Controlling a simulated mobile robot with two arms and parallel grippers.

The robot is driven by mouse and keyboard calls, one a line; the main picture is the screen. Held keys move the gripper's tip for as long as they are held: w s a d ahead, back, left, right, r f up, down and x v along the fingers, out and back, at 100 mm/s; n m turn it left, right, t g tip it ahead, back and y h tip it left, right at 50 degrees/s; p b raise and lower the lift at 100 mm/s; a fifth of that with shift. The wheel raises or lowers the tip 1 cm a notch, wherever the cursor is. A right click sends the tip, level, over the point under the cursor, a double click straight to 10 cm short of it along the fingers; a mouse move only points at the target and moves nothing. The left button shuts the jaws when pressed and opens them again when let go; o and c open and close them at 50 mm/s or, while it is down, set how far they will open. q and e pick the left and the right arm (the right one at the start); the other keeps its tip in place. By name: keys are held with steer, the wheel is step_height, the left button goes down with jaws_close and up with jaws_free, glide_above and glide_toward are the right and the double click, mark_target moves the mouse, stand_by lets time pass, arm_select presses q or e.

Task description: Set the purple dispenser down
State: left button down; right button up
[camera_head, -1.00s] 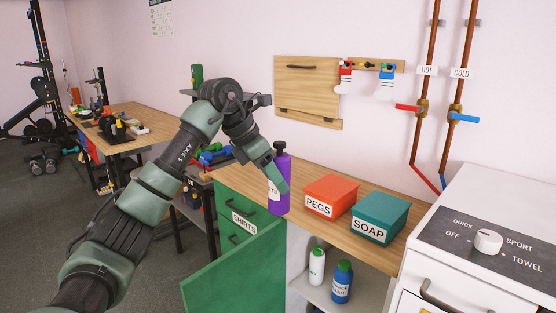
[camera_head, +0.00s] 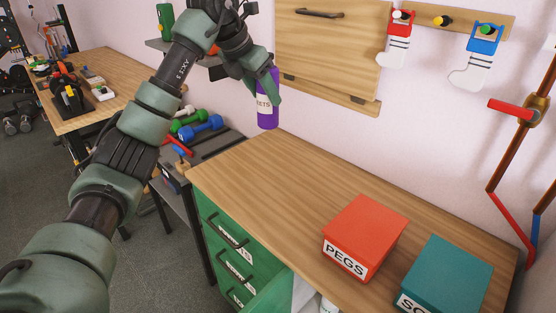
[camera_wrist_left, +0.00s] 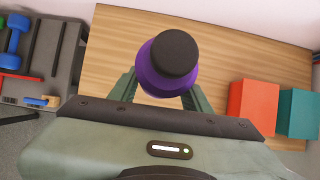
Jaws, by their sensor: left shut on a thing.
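The purple dispenser (camera_head: 267,112) is a purple bottle with a white label, upright in my left gripper (camera_head: 268,90). In the head view it shows in front of the wall, above the back left end of the wooden counter (camera_head: 265,170). The left wrist view looks down on its dark cap and purple shoulder (camera_wrist_left: 153,75), with a gripper finger on each side and the counter behind. The gripper is shut on it. Its base appears clear of the wood, but the exact height is hard to tell. My right gripper is out of view.
A red PEGS box (camera_head: 365,235) and a teal SOAP box (camera_head: 447,275) stand on the counter's right part. A wooden wall panel (camera_head: 325,50) and hanging socks (camera_head: 478,60) are behind. Dumbbells (camera_head: 200,128) lie on a rack at left. The counter's left and middle are clear.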

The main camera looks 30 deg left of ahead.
arm_select(q)
steer(key=shift+s+f+p, duration=0.2)
steer(key=shift+f, duration=4.65)
steer(key=shift+s+f+p, duration=0.15)
steer(key=shift+f, duration=4.65)
steer(key=c, duration=0.7)
jaws_free()
steer(key=shift+o, duration=0.2)
steer(key=b+v, duration=0.1)
steer(key=v, duration=1.1)
steer(key=shift+d, duration=0.1)
